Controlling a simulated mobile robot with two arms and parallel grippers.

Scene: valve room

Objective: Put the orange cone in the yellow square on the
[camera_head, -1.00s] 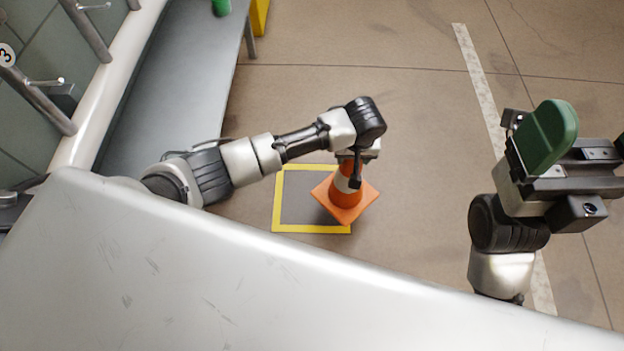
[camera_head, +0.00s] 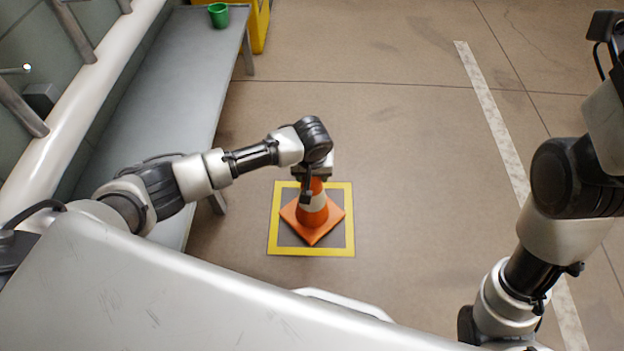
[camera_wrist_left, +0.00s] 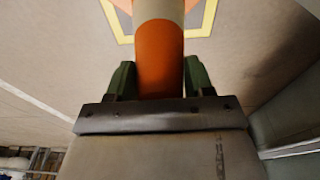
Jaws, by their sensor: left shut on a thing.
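The orange cone (camera_head: 312,218) with a white band is upright, and its square base shows inside the outline of the yellow square (camera_head: 349,240) on the floor in the head view. I cannot tell whether the base touches the floor. My left gripper (camera_head: 313,180) is shut on the cone's top from above. In the left wrist view the cone (camera_wrist_left: 160,55) stands between the green fingers, with part of the yellow square (camera_wrist_left: 205,22) beyond it. My right arm is at the right edge, and its gripper is out of view.
A grey bench (camera_head: 190,75) runs along the left wall with a green cup (camera_head: 218,14) on it. A yellow object (camera_head: 259,25) stands behind the bench end. A pale stripe (camera_head: 490,110) crosses the floor at right. The floor around the square is clear.

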